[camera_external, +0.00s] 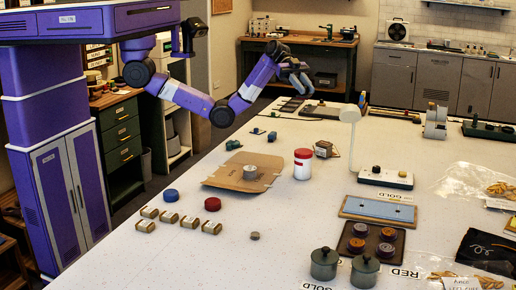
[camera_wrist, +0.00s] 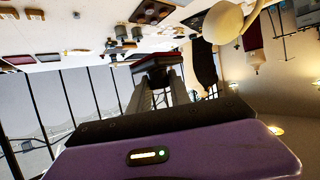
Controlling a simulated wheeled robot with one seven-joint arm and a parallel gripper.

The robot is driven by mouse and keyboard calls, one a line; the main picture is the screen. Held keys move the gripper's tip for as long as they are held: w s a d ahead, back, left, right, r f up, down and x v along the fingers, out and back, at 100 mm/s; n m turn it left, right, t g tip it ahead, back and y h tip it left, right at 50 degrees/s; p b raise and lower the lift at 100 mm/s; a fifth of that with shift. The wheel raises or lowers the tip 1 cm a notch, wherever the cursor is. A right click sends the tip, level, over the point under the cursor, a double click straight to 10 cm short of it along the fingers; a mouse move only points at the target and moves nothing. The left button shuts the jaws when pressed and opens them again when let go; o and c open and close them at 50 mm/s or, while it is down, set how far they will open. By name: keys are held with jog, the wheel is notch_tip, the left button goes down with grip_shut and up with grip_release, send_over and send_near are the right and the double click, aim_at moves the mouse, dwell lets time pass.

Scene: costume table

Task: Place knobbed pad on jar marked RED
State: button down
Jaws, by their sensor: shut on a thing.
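My gripper (camera_external: 296,76) is raised over the far left side of the table. In the wrist view my gripper (camera_wrist: 158,84) is shut on a dark, blocky thing with a reddish edge (camera_wrist: 157,61); I cannot tell whether it is the knobbed pad, and no knob shows. Two grey-green jars with knobs on top stand at the near edge, a left jar (camera_external: 324,264) and a right jar (camera_external: 364,271). A RED label (camera_external: 404,272) lies just right of the right jar. The gripper is far from both jars.
A dark tray (camera_external: 349,241) with several round pieces sits behind the jars.

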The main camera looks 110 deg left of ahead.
aim_at(304, 151)
jog(key=f, duration=0.6)
jog(key=f+p, duration=0.1)
jog(key=f, duration=0.6)
jog(key=f+p, duration=0.1)
jog(key=f, duration=0.6)
jog(key=shift+w+a, duration=0.2)
jog(key=shift+w, duration=0.05)
jog(key=shift+f, duration=0.2)
jog(key=c, duration=1.2)
grip_release()
jog(key=shift+r, duration=0.25)
jog(key=b+v, duration=0.1)
jog(key=v, duration=1.1)
jog(key=shift+s+d+f+b, duration=0.1)
jog(key=shift+s+b, duration=0.05)
jog(key=shift+b, duration=0.2)
